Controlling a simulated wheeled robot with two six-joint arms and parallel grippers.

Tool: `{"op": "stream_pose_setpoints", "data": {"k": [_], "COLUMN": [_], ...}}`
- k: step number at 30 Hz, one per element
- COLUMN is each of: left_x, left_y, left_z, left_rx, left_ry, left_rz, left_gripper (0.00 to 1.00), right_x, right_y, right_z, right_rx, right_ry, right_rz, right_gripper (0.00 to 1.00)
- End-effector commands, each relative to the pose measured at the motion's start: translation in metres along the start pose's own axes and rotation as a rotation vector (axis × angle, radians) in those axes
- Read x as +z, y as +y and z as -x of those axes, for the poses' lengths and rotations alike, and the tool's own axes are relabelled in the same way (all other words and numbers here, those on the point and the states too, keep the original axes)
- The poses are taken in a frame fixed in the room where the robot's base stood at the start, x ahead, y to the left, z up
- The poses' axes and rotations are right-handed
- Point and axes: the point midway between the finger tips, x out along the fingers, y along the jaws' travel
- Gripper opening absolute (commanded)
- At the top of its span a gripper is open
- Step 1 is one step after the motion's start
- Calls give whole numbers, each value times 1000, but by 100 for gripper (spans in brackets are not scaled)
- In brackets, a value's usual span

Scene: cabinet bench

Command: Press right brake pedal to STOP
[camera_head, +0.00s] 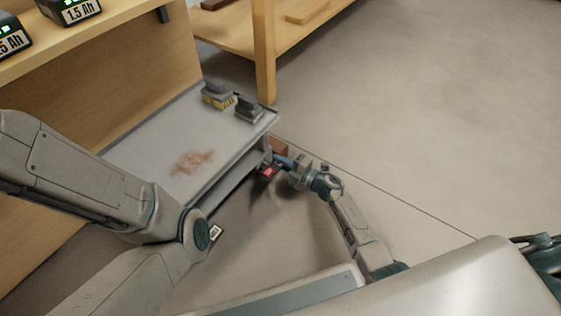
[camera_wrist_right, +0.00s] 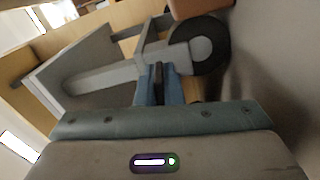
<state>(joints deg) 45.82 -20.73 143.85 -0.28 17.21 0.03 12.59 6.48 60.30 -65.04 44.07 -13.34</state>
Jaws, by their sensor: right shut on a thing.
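The grey cart (camera_head: 150,150) has a flat top with a rusty brown stain. The small red brake pedal (camera_head: 268,172) with a pale mark shows low at its near right corner. My right gripper (camera_head: 281,161) is low at this corner, just right of the pedal. In the right wrist view its blue fingers (camera_wrist_right: 159,88) are close together with a narrow dark thing between them, below a caster wheel (camera_wrist_right: 200,46). No red shows there, so I cannot tell whether the dark thing is part of the pedal. My left arm crosses the left; its gripper is out of view.
A yellow-bristled brush (camera_head: 217,96) and a dark grey item (camera_head: 248,108) lie on the cart's far right end. A brown block (camera_head: 279,145) is beside the corner. A wooden bench leg (camera_head: 264,60) stands behind. The floor to the right is clear.

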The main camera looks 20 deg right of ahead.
Motion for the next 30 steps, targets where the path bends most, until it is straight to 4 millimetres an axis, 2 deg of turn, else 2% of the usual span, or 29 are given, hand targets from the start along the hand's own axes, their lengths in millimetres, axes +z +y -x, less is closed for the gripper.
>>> {"op": "stream_pose_setpoints", "data": {"k": [12,24,25,27,30], "left_x": [2,2,2,2,2], "left_y": [1,1,1,1,1], "left_z": [-3,-3,-3,-3,-3], "left_rx": [0,0,0,0,0], "left_ry": [0,0,0,0,0], "left_rz": [0,0,0,0,-1], "left_gripper": [38,38,38,38,38], "right_x": [-3,-3,-3,-3,-3], "right_y": [13,14,14,14,14], "right_z": [1,1,1,1,1], "right_rx": [-1,-2,-2,-2,-1], "right_ry": [0,0,0,0,0], "right_rz": [374,426,426,426,425], "right_gripper": [0,0,13,27,29]}}
